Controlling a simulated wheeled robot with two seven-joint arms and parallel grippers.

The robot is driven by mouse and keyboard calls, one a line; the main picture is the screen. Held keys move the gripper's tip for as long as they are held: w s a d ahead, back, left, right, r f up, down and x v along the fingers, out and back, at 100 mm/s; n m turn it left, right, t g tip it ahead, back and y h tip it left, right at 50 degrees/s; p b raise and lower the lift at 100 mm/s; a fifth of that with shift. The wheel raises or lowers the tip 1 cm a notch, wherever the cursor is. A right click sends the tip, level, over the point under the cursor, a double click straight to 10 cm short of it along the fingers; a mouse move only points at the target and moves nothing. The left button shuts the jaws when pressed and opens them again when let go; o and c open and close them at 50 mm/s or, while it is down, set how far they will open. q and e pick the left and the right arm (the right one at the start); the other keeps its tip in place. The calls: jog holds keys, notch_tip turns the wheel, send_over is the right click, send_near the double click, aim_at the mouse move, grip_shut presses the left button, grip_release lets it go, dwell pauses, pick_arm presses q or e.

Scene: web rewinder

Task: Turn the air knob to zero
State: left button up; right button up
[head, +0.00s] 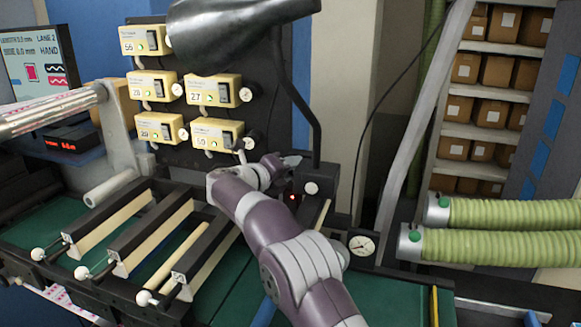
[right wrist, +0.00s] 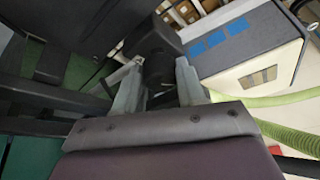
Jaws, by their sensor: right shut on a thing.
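My right gripper (head: 286,163) reaches in from below in the head view, beside a dark upright housing at the right end of the control panel. In the right wrist view its two grey fingers stand either side of a dark, rounded knob (right wrist: 157,66), and the gripper (right wrist: 160,80) is shut on it. In the head view the knob is hidden by the gripper and wrist. No zero mark or scale can be read on it. A round pressure gauge (head: 361,245) with a white face sits to the lower right; its reading is too small to tell. My left gripper is out of view.
Several cream control boxes (head: 153,86) with dials fill the black panel. A dark lamp-like hood (head: 235,40) hangs above. Green ribbed hoses (head: 510,230) and shelves of cartons (head: 490,110) stand to the right.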

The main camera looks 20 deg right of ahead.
jog(key=o, duration=1.1)
jog(key=shift+d, duration=0.1)
jog(key=shift+c, duration=0.2)
jog(key=b+v, duration=0.2)
jog(key=v, duration=0.1)
jog(key=f+b+v, duration=0.1)
jog(key=b+v, duration=0.1)
jog(key=shift+s+a, duration=0.1)
jog(key=shift+a, duration=0.15)
jog(key=b, duration=0.2)
send_near(291, 172)
jog(key=shift+s+a+r, duration=0.35)
jog(key=shift+s+a, duration=0.05)
jog(key=shift+a, duration=0.15)
jog(key=shift+s+a+r, duration=0.35)
jog(key=shift+s+a, duration=0.05)
jog(key=shift+a, duration=0.15)
